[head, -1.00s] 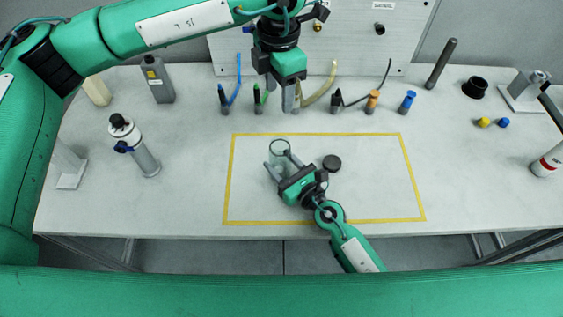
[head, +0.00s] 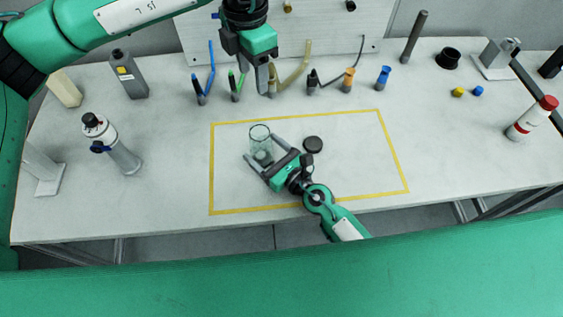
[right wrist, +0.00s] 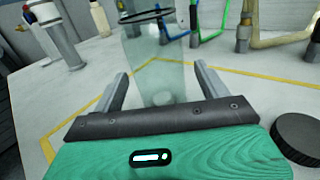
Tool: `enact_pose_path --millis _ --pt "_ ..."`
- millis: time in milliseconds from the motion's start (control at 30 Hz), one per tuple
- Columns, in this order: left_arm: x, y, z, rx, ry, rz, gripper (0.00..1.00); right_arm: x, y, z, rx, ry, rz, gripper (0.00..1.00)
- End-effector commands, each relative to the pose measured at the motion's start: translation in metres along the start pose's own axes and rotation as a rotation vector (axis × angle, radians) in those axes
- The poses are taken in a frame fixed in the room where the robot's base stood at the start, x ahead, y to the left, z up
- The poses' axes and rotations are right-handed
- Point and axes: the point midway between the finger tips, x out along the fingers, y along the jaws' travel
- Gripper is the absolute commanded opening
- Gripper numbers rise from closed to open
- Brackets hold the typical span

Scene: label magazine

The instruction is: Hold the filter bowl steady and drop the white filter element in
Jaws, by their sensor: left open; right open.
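The filter bowl (head: 260,143) is a clear glass cylinder with a dark rim, upright inside the yellow outline. It also shows in the right wrist view (right wrist: 155,50), with a pale round spot low in it that I cannot identify. My right gripper (head: 263,149) is open, its fingers on either side of the bowl's lower part; the right wrist view shows gaps beside the glass. My left gripper (head: 266,84) is open, pointing down at the back of the bench near a beige hose (head: 294,74). I cannot make out a white filter element for certain.
A black disc (head: 313,144) lies right of the bowl. Several coloured hoses and fittings, such as an orange one (head: 348,79), line the back. The outlined area's right side is clear.

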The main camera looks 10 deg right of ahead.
Motion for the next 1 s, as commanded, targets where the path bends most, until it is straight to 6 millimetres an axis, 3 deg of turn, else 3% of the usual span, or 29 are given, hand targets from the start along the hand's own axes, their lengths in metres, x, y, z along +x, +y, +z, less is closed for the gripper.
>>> enact_pose_path --millis 133,400,1000 --pt "0.0 0.0 0.0 0.0 0.0 0.0 0.51 -0.024 0.0 -0.001 -0.002 0.004 0.003 0.76" --pt "0.0 0.0 0.0 0.0 0.0 0.0 0.51 -0.053 0.0 -0.001 -0.004 0.004 0.004 0.76" --pt "0.0 0.0 0.0 0.0 0.0 0.0 0.51 -0.107 0.0 -0.001 -0.002 0.003 0.002 0.76"
